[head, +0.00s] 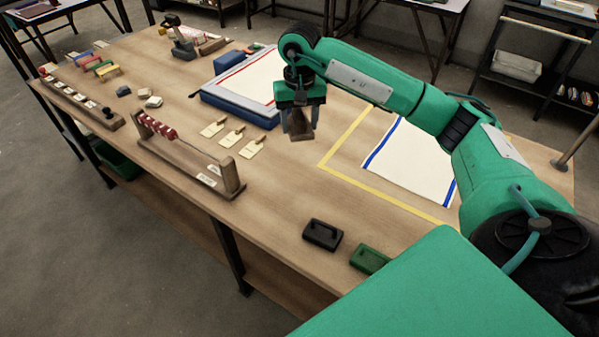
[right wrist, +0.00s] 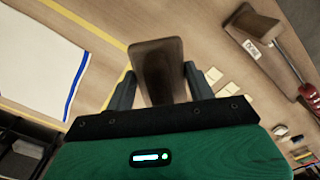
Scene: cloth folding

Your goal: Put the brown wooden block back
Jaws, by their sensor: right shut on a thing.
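The brown wooden block (head: 301,131) is in my right gripper (head: 300,118), above the table between the small cream tags and the yellow tape. In the right wrist view the block (right wrist: 159,68) stands out between the two fingers (right wrist: 160,88), which close on its sides. In the head view the block appears clear of the table top, though its exact height is hard to tell. My left gripper is not in the head view.
A white cloth with blue edges (head: 408,160) lies inside yellow tape (head: 345,140). A blue tray (head: 225,107) holds a red-edged cloth. A bead rack (head: 200,160), a black block (head: 322,234) and a green block (head: 369,259) stand along the near edge.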

